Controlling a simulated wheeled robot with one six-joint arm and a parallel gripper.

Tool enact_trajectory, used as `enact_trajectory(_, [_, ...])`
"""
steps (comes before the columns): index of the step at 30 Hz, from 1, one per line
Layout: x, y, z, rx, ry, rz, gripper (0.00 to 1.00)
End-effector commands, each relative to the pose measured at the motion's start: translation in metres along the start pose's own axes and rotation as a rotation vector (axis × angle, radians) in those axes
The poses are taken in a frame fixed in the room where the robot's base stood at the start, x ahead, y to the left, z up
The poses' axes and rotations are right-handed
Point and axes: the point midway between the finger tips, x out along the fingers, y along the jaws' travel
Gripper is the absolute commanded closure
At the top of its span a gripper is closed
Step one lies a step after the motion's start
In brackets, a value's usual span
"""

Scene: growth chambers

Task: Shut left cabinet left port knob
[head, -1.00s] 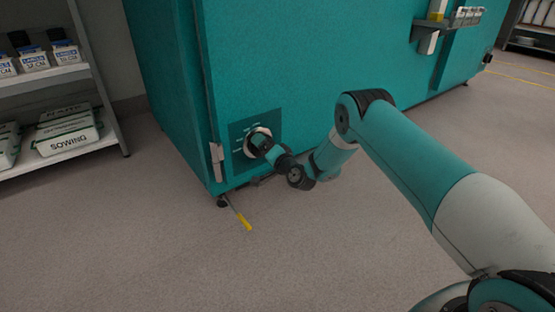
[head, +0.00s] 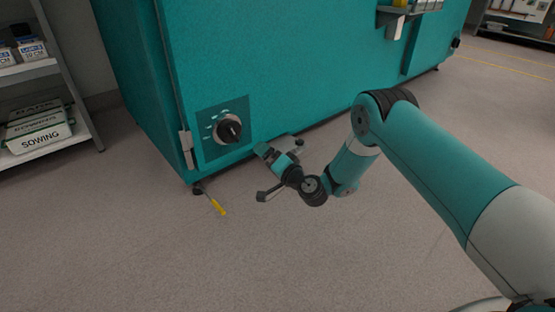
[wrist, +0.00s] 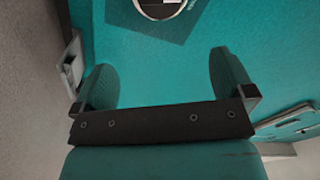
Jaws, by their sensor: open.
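The port knob (head: 229,129) is a black dial with a pale ring on a dark teal label panel (head: 211,152), low on the side of the teal cabinet (head: 250,60). The knob's black pointer looks tilted, but its exact setting is too small to read. In the wrist view the knob (wrist: 160,8) is cut off at the top edge, beyond the fingers. My gripper (head: 262,172) is open and empty, below and to the right of the knob and apart from it. Its two spread fingers also show in the wrist view (wrist: 168,85).
A yellow-handled tool (head: 217,207) lies on the floor by the cabinet's foot. A metal latch (head: 186,140) is on the cabinet's corner edge. A shelf (head: 45,67) with boxes stands at the left.

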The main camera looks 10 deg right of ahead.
Motion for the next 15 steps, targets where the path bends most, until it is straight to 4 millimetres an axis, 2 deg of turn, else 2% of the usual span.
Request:
enact_trajectory(7, [0.003,-0.005,0.005,-0.001,-0.009,-0.006,0.00])
enact_trajectory(9, [0.005,-0.016,0.002,-0.010,-0.023,-0.011,0.00])
enact_trajectory(11, [0.007,-0.035,-0.003,-0.029,-0.056,-0.020,0.00])
enact_trajectory(14, [0.010,-0.090,-0.013,-0.087,-0.162,-0.038,0.00])
enact_trajectory(15, [0.008,-0.118,-0.017,-0.120,-0.221,-0.044,0.00])
